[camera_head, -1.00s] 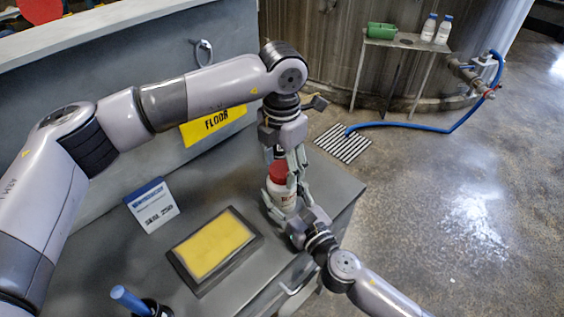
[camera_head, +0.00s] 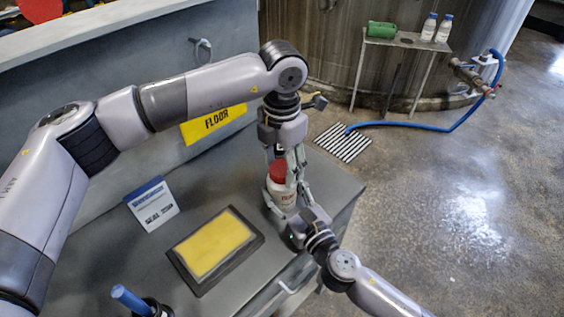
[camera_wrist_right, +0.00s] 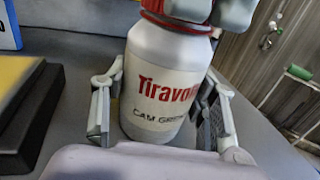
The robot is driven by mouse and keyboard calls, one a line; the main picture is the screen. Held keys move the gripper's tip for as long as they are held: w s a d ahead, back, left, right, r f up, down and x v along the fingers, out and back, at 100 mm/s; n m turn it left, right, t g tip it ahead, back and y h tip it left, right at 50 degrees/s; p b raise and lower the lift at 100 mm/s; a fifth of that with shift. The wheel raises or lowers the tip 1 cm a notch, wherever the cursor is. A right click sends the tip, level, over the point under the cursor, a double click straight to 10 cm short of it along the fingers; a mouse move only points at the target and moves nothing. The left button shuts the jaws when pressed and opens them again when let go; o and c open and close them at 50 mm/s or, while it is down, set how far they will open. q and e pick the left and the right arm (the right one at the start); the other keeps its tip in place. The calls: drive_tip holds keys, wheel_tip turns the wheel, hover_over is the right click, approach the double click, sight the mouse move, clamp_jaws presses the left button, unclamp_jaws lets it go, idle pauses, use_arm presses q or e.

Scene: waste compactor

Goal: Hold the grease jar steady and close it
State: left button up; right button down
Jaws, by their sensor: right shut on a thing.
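The grease jar (camera_head: 281,196) is white with a red lid (camera_head: 278,172) on its top and stands upright on the grey bench. In the right wrist view the jar (camera_wrist_right: 165,85) shows red and dark lettering, and the lid (camera_wrist_right: 180,23) is partly covered. My right gripper (camera_head: 286,203) is shut on the jar's body from the side, a finger on either side in the wrist view (camera_wrist_right: 158,115). My left gripper (camera_head: 283,160) points down from above with its fingers around the lid. I cannot tell whether they press on it, or whether the lid is fully seated.
A blue-handled tool (camera_head: 131,299) stands at the near edge. The bench edge is just right of the jar. A side table (camera_head: 408,43) stands far off.

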use_arm(q)
drive_tip(key=o, duration=0.3)
wheel_tip(320, 180, up, 12)
idle(0.6)
use_arm(e)
drive_tip(key=c, duration=0.6)
unclamp_jaws()
drive_tip(key=shift+o, duration=0.2)
drive_tip(key=v, duration=1.2)
